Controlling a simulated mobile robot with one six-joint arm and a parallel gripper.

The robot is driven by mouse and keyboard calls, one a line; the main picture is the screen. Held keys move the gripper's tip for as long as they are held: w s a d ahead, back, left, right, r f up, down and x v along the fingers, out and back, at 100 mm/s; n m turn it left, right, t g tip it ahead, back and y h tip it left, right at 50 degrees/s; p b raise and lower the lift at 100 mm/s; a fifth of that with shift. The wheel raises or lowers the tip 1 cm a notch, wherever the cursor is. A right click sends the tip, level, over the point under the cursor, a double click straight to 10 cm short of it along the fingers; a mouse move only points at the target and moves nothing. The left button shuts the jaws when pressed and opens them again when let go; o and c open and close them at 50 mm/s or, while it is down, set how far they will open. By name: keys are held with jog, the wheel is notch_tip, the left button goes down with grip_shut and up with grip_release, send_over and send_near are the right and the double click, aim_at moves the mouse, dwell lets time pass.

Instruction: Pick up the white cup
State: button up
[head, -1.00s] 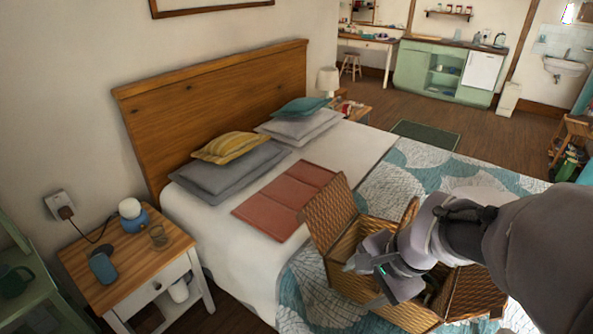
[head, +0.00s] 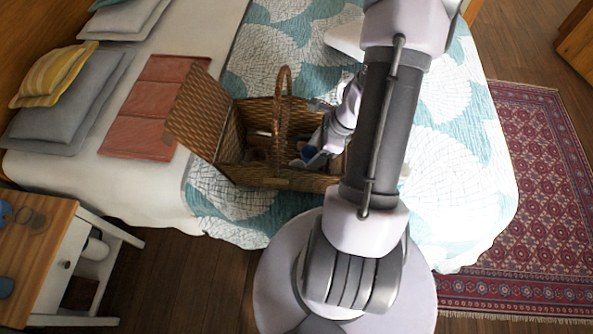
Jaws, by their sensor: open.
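My gripper (head: 303,160) is over the right part of the open wicker picnic basket (head: 275,183) on the bed, in the head view. Its jaws are small and partly hidden by my own wrist. Something dark blue shows right beside the jaws; I cannot tell what it is. I see no thing that is clearly a white cup. A small white rounded thing (head: 95,248) is in the open shelf of the nightstand at the lower left, and I cannot tell whether it is a cup. My arm hides part of the basket's right side.
The basket's lid (head: 200,118) stands open to the left and its handle (head: 284,85) arches up. A folded reddish blanket (head: 150,108) lies left of it. A patterned rug (head: 540,190) lies right of the bed.

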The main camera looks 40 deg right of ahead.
jog(key=b, duration=0.5)
send_near(299, 166)
jog(key=a+f, duration=0.2)
jog(key=f, duration=0.1)
jog(key=w+a+f, duration=0.1)
jog(key=a+f, duration=0.1)
jog(key=c, duration=1.2)
jog(key=shift+o, duration=0.2)
notch_tip(299, 166, up, 18)
jog(key=p, duration=1)
jog(key=shift+r, duration=0.15)
